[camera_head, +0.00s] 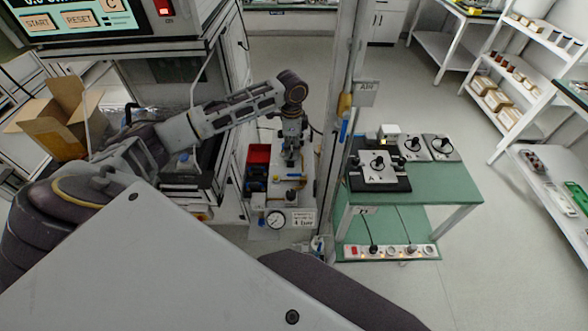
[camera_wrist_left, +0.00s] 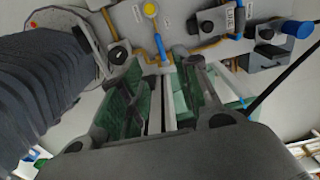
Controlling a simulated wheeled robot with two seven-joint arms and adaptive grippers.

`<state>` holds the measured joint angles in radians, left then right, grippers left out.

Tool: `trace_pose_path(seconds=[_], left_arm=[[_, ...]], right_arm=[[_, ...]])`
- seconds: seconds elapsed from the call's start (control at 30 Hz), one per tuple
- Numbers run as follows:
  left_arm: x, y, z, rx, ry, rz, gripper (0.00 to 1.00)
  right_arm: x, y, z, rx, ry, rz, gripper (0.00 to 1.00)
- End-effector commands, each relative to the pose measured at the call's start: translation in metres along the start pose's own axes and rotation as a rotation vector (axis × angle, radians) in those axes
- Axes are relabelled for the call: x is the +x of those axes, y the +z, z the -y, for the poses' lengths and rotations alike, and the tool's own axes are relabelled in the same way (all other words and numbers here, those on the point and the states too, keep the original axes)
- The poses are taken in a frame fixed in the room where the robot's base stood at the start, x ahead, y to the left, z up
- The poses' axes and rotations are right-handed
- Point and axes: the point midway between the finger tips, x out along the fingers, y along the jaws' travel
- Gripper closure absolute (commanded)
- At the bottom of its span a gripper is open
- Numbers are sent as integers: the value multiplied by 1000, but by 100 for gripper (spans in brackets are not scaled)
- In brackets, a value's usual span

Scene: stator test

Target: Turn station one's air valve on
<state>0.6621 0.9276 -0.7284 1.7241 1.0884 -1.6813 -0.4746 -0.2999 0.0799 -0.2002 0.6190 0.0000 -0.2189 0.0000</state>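The air panel (camera_head: 270,232) stands low in the middle of the head view, with a round pressure gauge (camera_head: 276,219) and a "4 bar" sign (camera_head: 304,218). My left gripper (camera_head: 290,160) points down over this panel. In the left wrist view my left gripper (camera_wrist_left: 163,75) is open, its two fingers apart and nothing held. A blue valve lever (camera_wrist_left: 160,47) on brass piping lies just beyond the fingertips, roughly in line with the gap. I cannot tell whether they touch. A yellow knob (camera_wrist_left: 150,9) is above it. My right gripper is out of view.
A metal post (camera_head: 340,100) rises right of the panel, bearing a blue handle (camera_head: 344,131). A red bin (camera_head: 258,154) sits left of the gripper. A green table (camera_head: 440,183) with switch boxes and a power strip (camera_head: 390,252) stands to the right. Grey floor beyond is clear.

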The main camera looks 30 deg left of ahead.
Motion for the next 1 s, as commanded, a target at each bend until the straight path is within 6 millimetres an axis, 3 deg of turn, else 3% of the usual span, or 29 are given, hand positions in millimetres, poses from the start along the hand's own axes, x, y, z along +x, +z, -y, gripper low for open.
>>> trace_pose_path(seconds=[0.47,1.0], left_arm=[[11,0,0,-1,1,2,68],[75,0,-1,-1,2,1,68]], right_arm=[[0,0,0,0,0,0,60],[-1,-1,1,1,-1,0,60]])
